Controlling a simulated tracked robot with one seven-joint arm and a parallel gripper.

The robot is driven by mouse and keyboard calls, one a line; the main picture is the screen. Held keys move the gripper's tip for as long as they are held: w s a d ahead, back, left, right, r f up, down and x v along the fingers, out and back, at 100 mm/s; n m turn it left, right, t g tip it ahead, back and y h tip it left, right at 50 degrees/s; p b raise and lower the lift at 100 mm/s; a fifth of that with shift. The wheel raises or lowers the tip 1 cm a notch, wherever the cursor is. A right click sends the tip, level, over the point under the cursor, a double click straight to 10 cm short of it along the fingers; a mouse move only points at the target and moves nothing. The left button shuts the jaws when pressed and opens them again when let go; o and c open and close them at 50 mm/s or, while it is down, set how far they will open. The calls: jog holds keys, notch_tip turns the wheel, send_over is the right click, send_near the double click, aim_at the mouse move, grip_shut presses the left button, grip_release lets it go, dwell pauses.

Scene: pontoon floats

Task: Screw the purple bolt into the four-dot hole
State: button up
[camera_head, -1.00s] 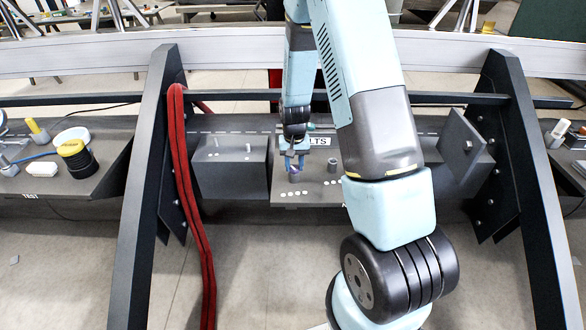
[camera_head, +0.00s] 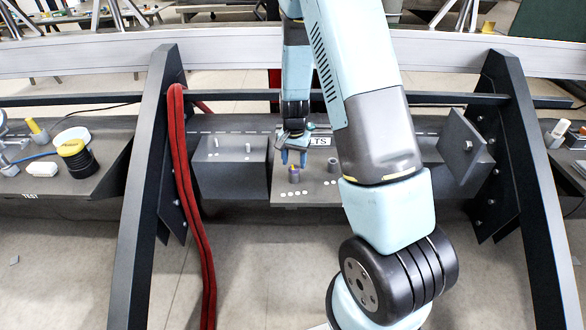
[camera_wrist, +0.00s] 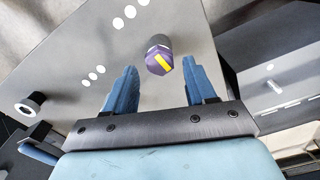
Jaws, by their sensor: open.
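The purple bolt (camera_head: 294,171) stands upright in a grey round collar on the plate (camera_head: 312,197), behind the row of white dots marking the four-dot hole (camera_head: 294,193). In the wrist view its purple hex head (camera_wrist: 157,64) carries a yellow stripe, and the collar hides its shank. How deep it sits I cannot tell. My gripper (camera_head: 293,160) is open and empty just above the bolt. In the wrist view my gripper's two blue fingers (camera_wrist: 162,82) are spread wide, with the head showing between and beyond their tips.
A second, empty collar (camera_head: 332,165) stands to the right, with its own white dots. A grey block (camera_head: 229,178) with two light pins (camera_head: 248,147) is on the left. A tilted grey plate (camera_head: 461,146) stands at the right. A red hose (camera_head: 178,170) hangs down the left frame post.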

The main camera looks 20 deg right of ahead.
aim_at(294, 167)
jog(key=shift+r, duration=2)
jog(key=shift+r, duration=0.1)
notch_tip(294, 167, up, 14)
jog(key=shift+f, duration=0.25)
jog(key=s+r+n+t, duration=0.3)
jog(key=s+r, duration=1)
jog(key=r, duration=0.2)
jog(key=s+r+n+t, duration=0.1)
jog(key=s+r+n, duration=0.1)
jog(key=s, duration=0.5)
jog(key=s+r+n+t, duration=0.1)
jog(key=s+r+n, duration=0.1)
jog(key=s, duration=0.6)
jog(key=shift+a+r+t, duration=0.2)
jog(key=shift+r+t, duration=0.1)
jog(key=shift+r, duration=0.1)
jog(key=shift+s, duration=0.1)
